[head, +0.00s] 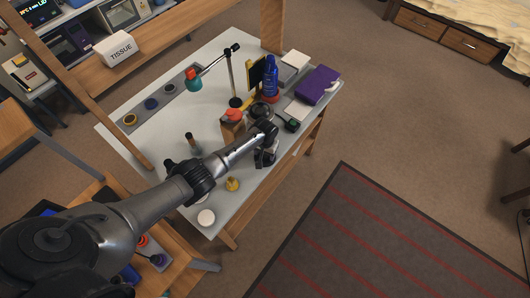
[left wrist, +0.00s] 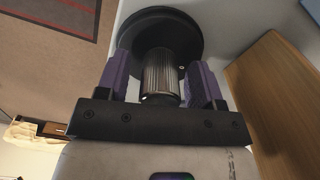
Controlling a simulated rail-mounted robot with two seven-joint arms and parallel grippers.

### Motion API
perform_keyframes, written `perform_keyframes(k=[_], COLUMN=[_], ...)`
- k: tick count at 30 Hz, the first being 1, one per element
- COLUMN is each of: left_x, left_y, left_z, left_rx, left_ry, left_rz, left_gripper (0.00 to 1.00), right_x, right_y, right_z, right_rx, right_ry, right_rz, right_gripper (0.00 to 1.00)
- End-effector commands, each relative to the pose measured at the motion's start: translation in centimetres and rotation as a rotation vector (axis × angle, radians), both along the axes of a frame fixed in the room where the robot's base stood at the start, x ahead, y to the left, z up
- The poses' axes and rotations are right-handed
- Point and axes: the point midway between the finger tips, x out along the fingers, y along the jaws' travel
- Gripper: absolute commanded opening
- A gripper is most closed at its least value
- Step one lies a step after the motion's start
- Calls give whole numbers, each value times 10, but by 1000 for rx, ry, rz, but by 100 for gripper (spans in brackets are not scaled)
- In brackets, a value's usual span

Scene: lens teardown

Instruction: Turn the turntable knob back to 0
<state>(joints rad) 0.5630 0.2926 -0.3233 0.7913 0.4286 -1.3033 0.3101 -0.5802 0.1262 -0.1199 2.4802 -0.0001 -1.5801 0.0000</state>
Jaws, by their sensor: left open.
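In the left wrist view, a ribbed grey cylindrical knob (left wrist: 160,78) stands out from a wider black disc (left wrist: 192,28). The two purple fingers of my left gripper (left wrist: 162,62) are on either side of the knob, and the gripper is open. A narrow gap shows at the right finger; I cannot tell whether the left finger touches. No scale or zero mark is readable. In the head view, my left gripper (head: 266,158) is low over the front right part of the table (head: 177,130), and my arm hides the knob there.
A blue bottle (head: 270,80), a purple box (head: 317,85) and an orange-topped item (head: 233,115) stand beyond my gripper. A yellow piece (head: 232,184) and a white round piece (head: 206,217) are nearer. A grey strip with rings (head: 152,104) lies at the left.

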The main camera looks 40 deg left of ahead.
Motion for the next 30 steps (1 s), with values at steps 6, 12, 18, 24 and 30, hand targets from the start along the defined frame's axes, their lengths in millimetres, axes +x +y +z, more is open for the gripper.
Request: perform_keyframes(k=[6, 12, 18, 24, 30], left_x=[0, 0, 0, 0, 0], left_y=[0, 0, 0, 0, -1], left_z=[0, 0, 0, 1, 3], left_rx=[0, 0, 0, -1, -2], left_ry=[0, 0, 0, 0, 0], left_rz=[0, 0, 0, 27, 131], left_gripper=[47, 28, 12, 12, 12], right_x=[0, 0, 0, 0, 0], right_y=[1, 2, 3, 3, 2], right_z=[0, 0, 0, 3, 11], right_rx=[3, 8, 11, 10, 8], right_ry=[0, 1, 1, 2, 1], right_rz=[-2, -5, -7, -6, -5], right_gripper=[0, 0, 0, 0, 0])
